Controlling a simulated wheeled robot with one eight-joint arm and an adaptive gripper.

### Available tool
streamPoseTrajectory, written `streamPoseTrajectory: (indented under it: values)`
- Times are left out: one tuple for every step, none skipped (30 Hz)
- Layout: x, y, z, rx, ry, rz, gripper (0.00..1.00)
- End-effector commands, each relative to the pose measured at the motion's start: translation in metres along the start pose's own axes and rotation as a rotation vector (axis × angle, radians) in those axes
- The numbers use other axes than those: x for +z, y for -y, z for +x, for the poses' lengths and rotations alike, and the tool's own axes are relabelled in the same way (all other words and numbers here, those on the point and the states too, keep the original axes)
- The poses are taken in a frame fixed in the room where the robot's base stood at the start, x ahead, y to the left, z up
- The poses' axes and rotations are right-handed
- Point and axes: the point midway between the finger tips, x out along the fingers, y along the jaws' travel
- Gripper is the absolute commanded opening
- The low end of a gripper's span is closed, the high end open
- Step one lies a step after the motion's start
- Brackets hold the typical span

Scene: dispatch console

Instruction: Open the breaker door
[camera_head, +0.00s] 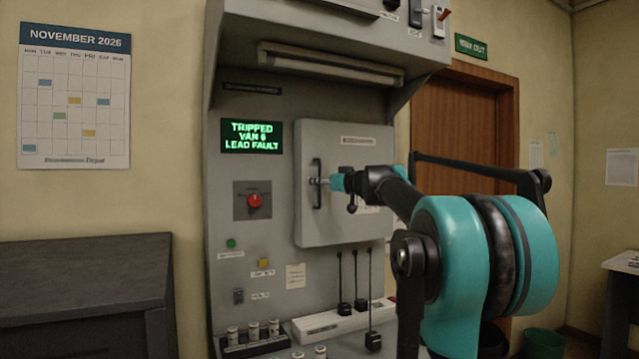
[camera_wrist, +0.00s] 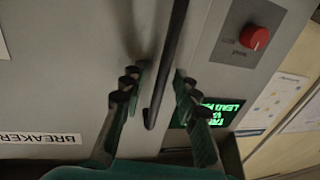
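The breaker door (camera_head: 343,223) is a grey panel on the console and looks shut. Its dark vertical bar handle (camera_head: 317,185) is on the door's left side. In the wrist view the handle (camera_wrist: 170,62) runs between my two fingers, and the BREAKER label (camera_wrist: 40,138) shows on the door (camera_wrist: 70,85). My gripper (camera_wrist: 158,82) is open, with one finger on each side of the handle and visible gaps to it. In the head view my gripper (camera_head: 328,183) is at the handle, and my arm hides part of the door's right side.
A red knob (camera_head: 255,201) and a green-lettered display (camera_head: 251,136) are left of the door. Plugs with cords (camera_head: 361,304) and small cylinders (camera_head: 253,331) are below it. A hood lamp (camera_head: 330,64) overhangs above. A dark cabinet (camera_head: 80,270) stands at left.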

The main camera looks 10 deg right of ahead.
Motion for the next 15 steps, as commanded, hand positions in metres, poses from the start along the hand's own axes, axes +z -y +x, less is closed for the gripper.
streamPoseTrajectory:
  values:
    - [0.0001, 0.0, 0.0008, 0.0, 0.0, 0.0, 0.31]
    - [0.0001, 0.0, 0.0009, 0.0, 0.0, 0.0, 0.31]
    - [0.0001, 0.0, 0.0009, 0.0, 0.0, 0.0, 0.31]
    - [0.0001, 0.0, 0.0008, 0.0, 0.0, 0.0, 0.31]
    - [0.0001, 0.0, 0.0008, 0.0, 0.0, 0.0, 0.31]
    - [0.0001, 0.0, 0.0007, 0.0, 0.0, 0.0, 0.31]
    - [0.0001, 0.0, 0.0007, 0.0, 0.0, 0.0, 0.31]
    - [0.0, 0.0, 0.0007, 0.0, 0.0, 0.0, 0.27]
    - [0.0, 0.0, 0.0006, 0.0, 0.0, 0.0, 0.22]
    - [0.0, 0.0, 0.0006, 0.0, 0.0, 0.0, 0.18]
    - [0.0, 0.0, 0.0006, 0.0, 0.0, 0.0, 0.14]
    - [0.0, 0.0, 0.0006, 0.0, 0.0, 0.0, 0.09]
    - [0.0, 0.0, 0.0006, 0.0, 0.0, 0.0, 0.06]
    - [0.0, 0.0, 0.0005, 0.0, 0.0, 0.0, 0.02]
    - [0.0, 0.0, 0.0005, 0.0, 0.0, 0.0, 0.0]
